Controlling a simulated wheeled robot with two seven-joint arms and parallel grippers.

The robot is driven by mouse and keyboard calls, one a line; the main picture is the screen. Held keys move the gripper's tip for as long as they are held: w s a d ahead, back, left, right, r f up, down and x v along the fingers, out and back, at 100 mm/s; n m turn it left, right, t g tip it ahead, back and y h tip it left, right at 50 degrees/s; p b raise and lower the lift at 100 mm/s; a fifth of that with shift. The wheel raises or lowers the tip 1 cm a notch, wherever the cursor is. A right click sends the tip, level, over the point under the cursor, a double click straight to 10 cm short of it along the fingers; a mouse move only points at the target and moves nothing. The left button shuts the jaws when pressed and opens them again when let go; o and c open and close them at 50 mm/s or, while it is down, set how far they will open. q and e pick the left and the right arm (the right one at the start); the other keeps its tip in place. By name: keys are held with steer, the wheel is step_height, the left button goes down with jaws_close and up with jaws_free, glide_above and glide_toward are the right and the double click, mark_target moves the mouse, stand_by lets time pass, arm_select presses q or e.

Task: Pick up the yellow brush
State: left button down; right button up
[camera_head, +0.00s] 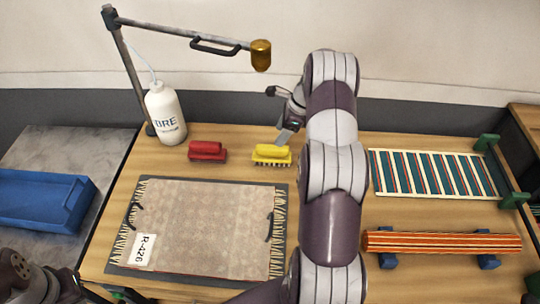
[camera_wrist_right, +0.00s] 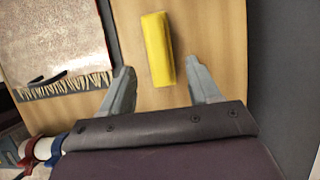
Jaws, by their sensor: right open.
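The yellow brush (camera_head: 271,154) lies on the wooden table, bristles down, behind the rug. It also shows in the right wrist view (camera_wrist_right: 158,50), lying lengthwise ahead of the fingers. My right gripper (camera_head: 284,135) is just above and behind the brush's right part in the head view. In the right wrist view the gripper (camera_wrist_right: 160,84) is open and empty. The brush's near end lies between the lines of its two fingers, apart from both. Of my left arm only a part shows at the bottom left; its gripper is out of view.
A red brush (camera_head: 207,151) lies left of the yellow one. A white bottle (camera_head: 165,113) and a lamp-like stand (camera_head: 127,60) are at the back left. The fringed rug (camera_head: 200,225) lies in front. A striped roll (camera_head: 440,242) and a slatted rack (camera_head: 430,173) are to the right.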

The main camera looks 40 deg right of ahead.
mark_target(273, 147)
steer(key=shift+w+a+f, duration=0.6)
steer(key=shift+a+f, duration=0.15)
steer(key=shift+f, duration=0.2)
steer(key=f+p, duration=0.1)
steer(key=f, duration=0.2)
steer(key=f+p, duration=0.1)
steer(key=f, duration=0.1)
steer(key=shift+w+a+p, duration=0.1)
steer(key=shift+a+p, duration=0.25)
steer(key=shift+a, duration=0.05)
steer(key=shift+w+f, duration=0.1)
steer(key=shift+f, duration=0.1)
steer(key=shift+a, duration=0.2)
arm_select(q)
steer(key=r, duration=0.3)
steer(key=shift+w+a, duration=0.15)
steer(key=shift+a, duration=0.2)
steer(key=shift+d+f, duration=0.1)
arm_select(e)
steer(key=shift+d+f, duration=0.1)
arm_select(q)
steer(key=shift+f+b, duration=0.2)
steer(key=shift+b, duration=0.15)
arm_select(e)
steer(key=shift+f, duration=0.15)
